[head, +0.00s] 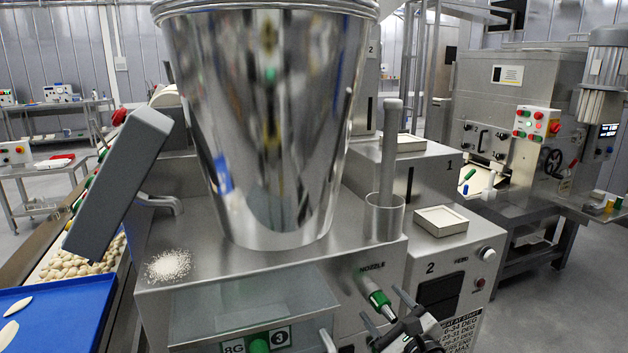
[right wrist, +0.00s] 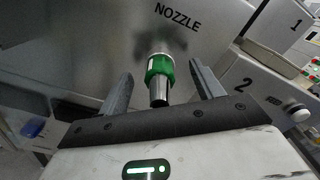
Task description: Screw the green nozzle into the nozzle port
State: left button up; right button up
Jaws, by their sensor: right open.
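The green nozzle (head: 380,301), a green collar with a metal tip, sticks out of the machine's front panel at the nozzle port (head: 368,282), under the "NOZZLE" label. In the right wrist view the nozzle (right wrist: 159,72) points toward my palm, and the port behind it is mostly hidden. I cannot tell how deep its thread sits. My right gripper (head: 387,308) is open. Its fingers stand on either side of the nozzle, with visible gaps, in the right wrist view (right wrist: 161,74). My left gripper is not in view.
A large steel hopper (head: 270,130) stands on the machine above. A clear-fronted drawer (head: 255,305) is left of the port, and a unit marked 2 (head: 450,262) is close on the right. A blue tray (head: 55,315) lies at the far left.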

dwell(0.4)
jog(key=shift+p+v, duration=0.4)
jog(key=shift+v, duration=3.1)
